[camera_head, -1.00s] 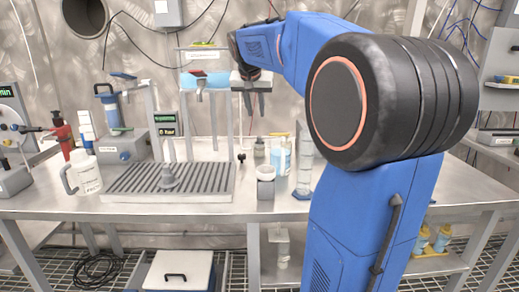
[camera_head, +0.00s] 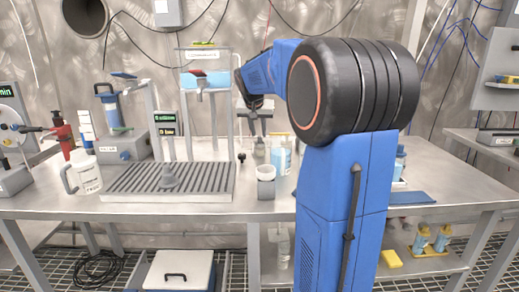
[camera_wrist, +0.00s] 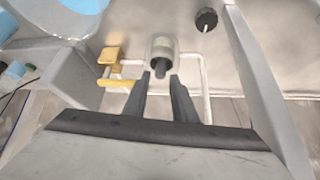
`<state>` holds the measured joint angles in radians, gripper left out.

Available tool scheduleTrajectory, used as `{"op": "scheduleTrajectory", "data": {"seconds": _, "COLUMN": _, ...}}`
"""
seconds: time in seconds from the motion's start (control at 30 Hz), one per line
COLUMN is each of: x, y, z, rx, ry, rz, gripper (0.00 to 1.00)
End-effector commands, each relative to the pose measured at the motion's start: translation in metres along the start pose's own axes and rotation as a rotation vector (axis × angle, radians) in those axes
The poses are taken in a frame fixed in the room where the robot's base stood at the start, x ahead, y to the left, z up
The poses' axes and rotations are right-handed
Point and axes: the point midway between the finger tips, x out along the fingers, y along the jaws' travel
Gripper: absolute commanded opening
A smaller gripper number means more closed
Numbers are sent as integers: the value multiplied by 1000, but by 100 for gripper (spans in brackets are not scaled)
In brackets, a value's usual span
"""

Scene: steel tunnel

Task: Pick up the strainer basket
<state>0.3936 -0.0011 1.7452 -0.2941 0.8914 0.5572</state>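I cannot pick out the strainer basket with certainty. A pale round cup on a grey block (camera_head: 265,175) stands near the front of the steel bench, and it could be the basket or its holder. My gripper (camera_head: 256,128) hangs above the back of the bench, behind and above this cup. In the wrist view its two dark fingers (camera_wrist: 161,90) are apart with nothing between them. A pale grey cylinder with a dark centre (camera_wrist: 162,48) shows just beyond the fingertips. It may be the small grey bottle (camera_head: 259,148) in the head view.
A white jug (camera_head: 86,174) stands further left. A blue-labelled bottle (camera_head: 281,155) is close to my gripper. A blue mat (camera_head: 412,198) lies right of my arm.

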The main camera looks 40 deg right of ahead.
Motion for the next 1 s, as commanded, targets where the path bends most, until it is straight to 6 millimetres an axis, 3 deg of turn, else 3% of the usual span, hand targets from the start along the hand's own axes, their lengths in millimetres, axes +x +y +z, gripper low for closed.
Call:
{"op": "scheduleTrajectory", "data": {"seconds": 0.23, "x": 28, "y": 0, "z": -1, "rx": 1, "ry": 0, "rz": 0, "gripper": 25}}
{"op": "scheduleTrajectory", "data": {"seconds": 0.43, "x": 29, "y": 0, "z": -1, "rx": 0, "ry": 1, "rz": 0, "gripper": 25}}
{"op": "scheduleTrajectory", "data": {"seconds": 0.57, "x": 29, "y": 0, "z": -1, "rx": 0, "ry": 1, "rz": 0, "gripper": 0}}
{"op": "scheduleTrajectory", "data": {"seconds": 1.0, "x": 22, "y": 0, "z": -4, "rx": 0, "ry": 1, "rz": 0, "gripper": 0}}
